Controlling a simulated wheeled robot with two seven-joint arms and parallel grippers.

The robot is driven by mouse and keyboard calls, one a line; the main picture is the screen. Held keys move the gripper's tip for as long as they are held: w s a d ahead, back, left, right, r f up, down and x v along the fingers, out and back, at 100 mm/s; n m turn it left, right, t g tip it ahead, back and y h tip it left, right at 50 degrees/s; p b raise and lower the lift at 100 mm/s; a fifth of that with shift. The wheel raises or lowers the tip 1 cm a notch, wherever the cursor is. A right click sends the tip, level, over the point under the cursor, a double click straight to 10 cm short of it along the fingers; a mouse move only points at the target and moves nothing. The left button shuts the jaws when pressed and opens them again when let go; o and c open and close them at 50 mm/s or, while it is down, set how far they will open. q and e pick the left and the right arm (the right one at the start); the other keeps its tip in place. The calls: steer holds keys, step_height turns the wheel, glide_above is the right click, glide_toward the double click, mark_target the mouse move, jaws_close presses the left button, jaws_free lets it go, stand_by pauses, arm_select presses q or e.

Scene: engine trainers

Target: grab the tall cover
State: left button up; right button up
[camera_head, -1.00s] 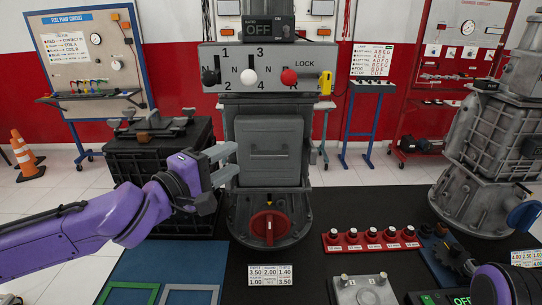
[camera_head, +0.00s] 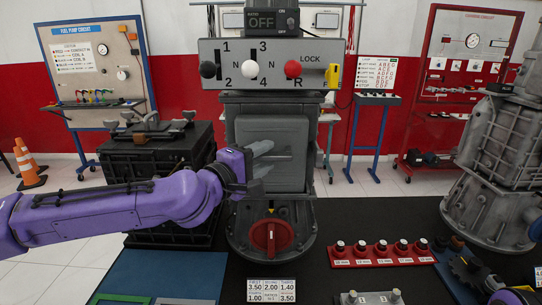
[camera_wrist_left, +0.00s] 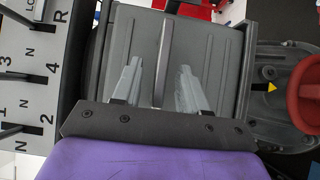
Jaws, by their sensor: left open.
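The tall cover (camera_head: 288,130) is a grey upright panel on the front of the grey gearbox, below the white shift panel. In the left wrist view the cover (camera_wrist_left: 218,55) fills the middle and has a raised bar (camera_wrist_left: 164,50) along it. My left gripper (camera_head: 268,157) is in front of the cover, its pale fingers pointing at it. In the left wrist view the left gripper (camera_wrist_left: 160,68) is open, with one finger on each side of the bar. I cannot tell whether the fingers touch the cover. My right gripper is not in view.
A red knob (camera_head: 271,236) sits below the cover on the gearbox base. The shift panel (camera_head: 222,52) with black, white and red knobs is above. A red strip of sockets (camera_head: 381,254) lies on the dark table, and another gearbox (camera_head: 497,165) stands at right.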

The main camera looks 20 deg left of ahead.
arm_select(q)
steer(key=shift+x, duration=0.8)
steer(key=shift+s, duration=0.15)
steer(key=shift+c, duration=0.3)
jaws_close()
steer(key=shift+r, duration=0.1)
stand_by(0.4)
